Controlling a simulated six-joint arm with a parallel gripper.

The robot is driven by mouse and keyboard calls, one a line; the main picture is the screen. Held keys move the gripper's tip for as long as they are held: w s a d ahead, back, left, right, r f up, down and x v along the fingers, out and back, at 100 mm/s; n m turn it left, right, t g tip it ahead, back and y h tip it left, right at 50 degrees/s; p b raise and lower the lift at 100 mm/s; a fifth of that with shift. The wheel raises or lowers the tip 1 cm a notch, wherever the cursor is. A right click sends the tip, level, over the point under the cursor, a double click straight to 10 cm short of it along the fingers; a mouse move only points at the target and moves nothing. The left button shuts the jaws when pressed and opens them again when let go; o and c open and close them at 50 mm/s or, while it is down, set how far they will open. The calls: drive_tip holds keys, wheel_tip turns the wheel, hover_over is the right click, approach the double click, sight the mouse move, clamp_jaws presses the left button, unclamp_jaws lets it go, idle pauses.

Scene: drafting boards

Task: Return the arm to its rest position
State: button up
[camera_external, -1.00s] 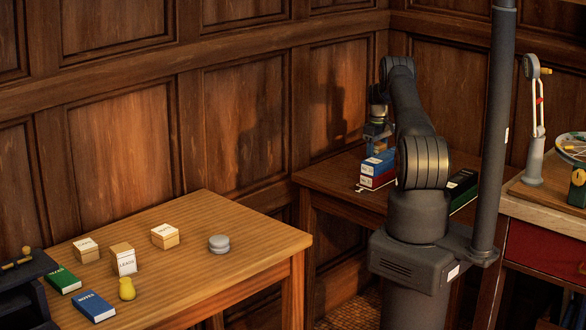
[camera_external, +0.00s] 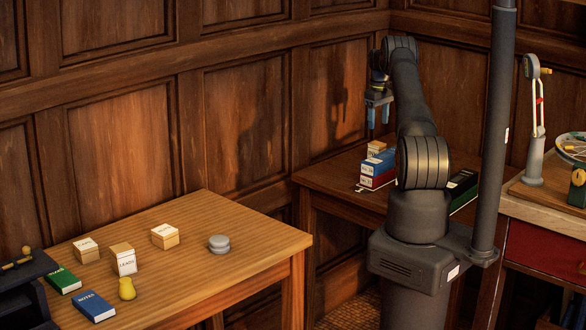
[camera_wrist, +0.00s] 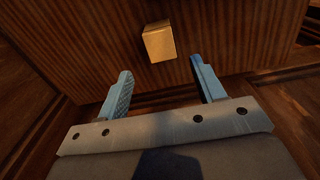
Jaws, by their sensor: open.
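My gripper (camera_external: 378,117) is raised above the back table, with its blue fingers pointing down, apart and empty. The fingers also show in the wrist view (camera_wrist: 160,88), with clear space between them. In the wrist view a tan block (camera_wrist: 159,42) lies beyond the fingertips, touching neither.
Wood panelling (camera_external: 250,120) stands behind.

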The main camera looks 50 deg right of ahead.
sight(377, 143)
drive_tip(key=shift+f, duration=0.1)
wheel_tip(377, 143, down, 12)
drive_tip(key=shift+r, duration=1.8)
